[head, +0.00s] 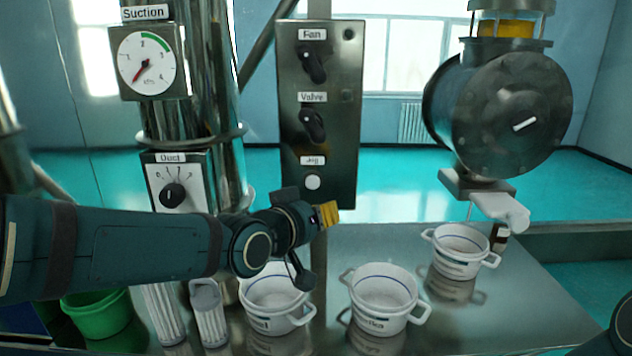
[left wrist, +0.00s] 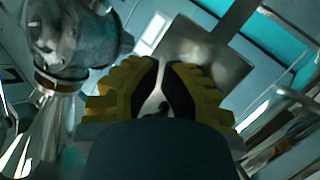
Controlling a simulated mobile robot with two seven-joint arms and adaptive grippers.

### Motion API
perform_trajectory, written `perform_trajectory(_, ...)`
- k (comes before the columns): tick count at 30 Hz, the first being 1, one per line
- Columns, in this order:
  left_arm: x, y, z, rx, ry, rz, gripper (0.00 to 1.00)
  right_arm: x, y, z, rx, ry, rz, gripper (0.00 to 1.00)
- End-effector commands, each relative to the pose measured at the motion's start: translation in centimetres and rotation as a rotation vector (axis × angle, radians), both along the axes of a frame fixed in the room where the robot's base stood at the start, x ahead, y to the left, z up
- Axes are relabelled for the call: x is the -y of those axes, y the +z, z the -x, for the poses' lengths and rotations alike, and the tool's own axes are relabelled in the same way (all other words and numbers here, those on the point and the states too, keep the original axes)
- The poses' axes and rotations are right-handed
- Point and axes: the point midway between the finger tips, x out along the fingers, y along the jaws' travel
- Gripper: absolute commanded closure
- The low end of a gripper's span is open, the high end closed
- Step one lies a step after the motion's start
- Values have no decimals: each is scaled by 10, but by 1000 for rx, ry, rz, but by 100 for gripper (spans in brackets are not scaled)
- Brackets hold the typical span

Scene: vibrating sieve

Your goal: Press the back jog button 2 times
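The grey control panel (head: 320,110) stands upright at the back, with a round white button (head: 312,182) under a label that looks like "Jog". My left gripper (head: 328,214), with yellow fingertips, is just below and slightly right of this button in the head view. I cannot tell its distance from the panel. In the left wrist view, the fingers (left wrist: 163,92) stand apart with a narrow gap and nothing between them. Grey metal shows beyond them. My right gripper is out of view; only a bit of that arm shows at the lower right edge.
The panel also carries Fan (head: 312,65) and Valve (head: 312,125) knobs. A Duct dial (head: 172,194) and Suction gauge (head: 146,63) are at left. Several white pots, including one at center right (head: 384,297), stand on the metal table (head: 530,310). A large round housing (head: 510,115) hangs at right.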

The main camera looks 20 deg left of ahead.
Motion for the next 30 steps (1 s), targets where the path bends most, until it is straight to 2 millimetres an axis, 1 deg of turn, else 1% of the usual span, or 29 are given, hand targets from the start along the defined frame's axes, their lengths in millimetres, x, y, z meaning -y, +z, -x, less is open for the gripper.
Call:
perform_trajectory(6,0,0,-1,0,0,0,100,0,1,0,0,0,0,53)
perform_trajectory(11,-3,1,-12,-2,1,-1,100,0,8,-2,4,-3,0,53)
perform_trajectory(23,-18,2,-61,-4,1,-2,100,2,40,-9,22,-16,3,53)
perform_trajectory(27,-21,1,-74,-2,0,-1,100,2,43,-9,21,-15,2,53)
perform_trajectory(30,-23,1,-80,0,1,0,100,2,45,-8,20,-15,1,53)
